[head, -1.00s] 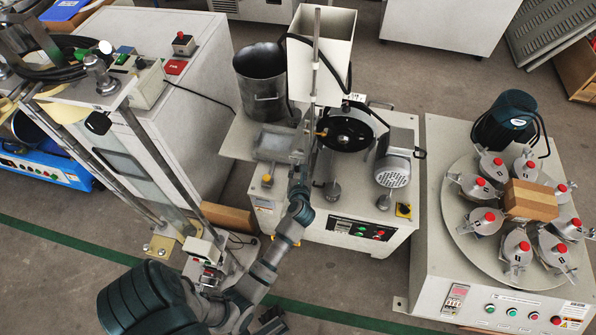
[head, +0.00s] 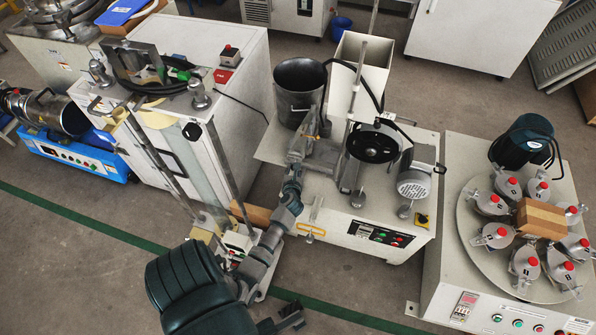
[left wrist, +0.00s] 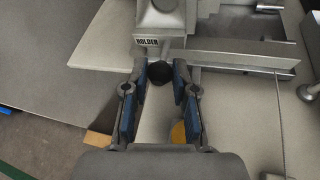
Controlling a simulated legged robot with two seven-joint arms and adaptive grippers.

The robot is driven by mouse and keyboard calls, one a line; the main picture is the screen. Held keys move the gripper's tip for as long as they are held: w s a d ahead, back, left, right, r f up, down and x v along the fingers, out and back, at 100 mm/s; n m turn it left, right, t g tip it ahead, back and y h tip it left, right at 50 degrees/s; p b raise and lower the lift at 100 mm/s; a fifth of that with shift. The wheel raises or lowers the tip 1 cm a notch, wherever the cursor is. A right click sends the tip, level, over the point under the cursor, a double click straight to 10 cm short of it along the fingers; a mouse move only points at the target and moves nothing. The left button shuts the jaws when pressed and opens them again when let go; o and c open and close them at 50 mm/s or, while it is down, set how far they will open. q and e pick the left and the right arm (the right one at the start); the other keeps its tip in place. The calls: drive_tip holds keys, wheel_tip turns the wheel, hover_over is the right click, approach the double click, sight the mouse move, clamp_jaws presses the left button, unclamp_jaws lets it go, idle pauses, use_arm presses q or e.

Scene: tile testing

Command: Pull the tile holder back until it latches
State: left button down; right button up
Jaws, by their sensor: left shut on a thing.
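The tile holder is a light grey part with a HOLDER label (left wrist: 147,42) at the top of the left wrist view. A round black knob (left wrist: 161,75) shows just below the label. My left gripper (left wrist: 160,68) has its two blue-padded fingers on either side of this knob and is shut on it. In the head view, my left gripper (head: 297,158) reaches the near-left side of the grey-white testing machine (head: 345,215), below a metal pot. The arm hides part of the holder there. I cannot see a latch. My right gripper is not clearly visible.
A metal pot (head: 300,88) and a black wheel (head: 373,143) stand on the machine. A motor (head: 414,185) sits right of the wheel. A turntable (head: 475,255) with several red-knobbed jars is at the right. A white cabinet (head: 240,75) stands at the left.

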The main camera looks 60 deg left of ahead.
use_arm(q)
drive_tip(key=shift+s+a, duration=0.25)
drive_tip(key=shift+a, duration=0.05)
drive_tip(key=c, duration=1.2)
unclamp_jaws()
drive_tip(key=shift+w+f, duration=0.1)
drive_tip(key=v, duration=1.2)
drive_tip(key=shift+f, duration=0.1)
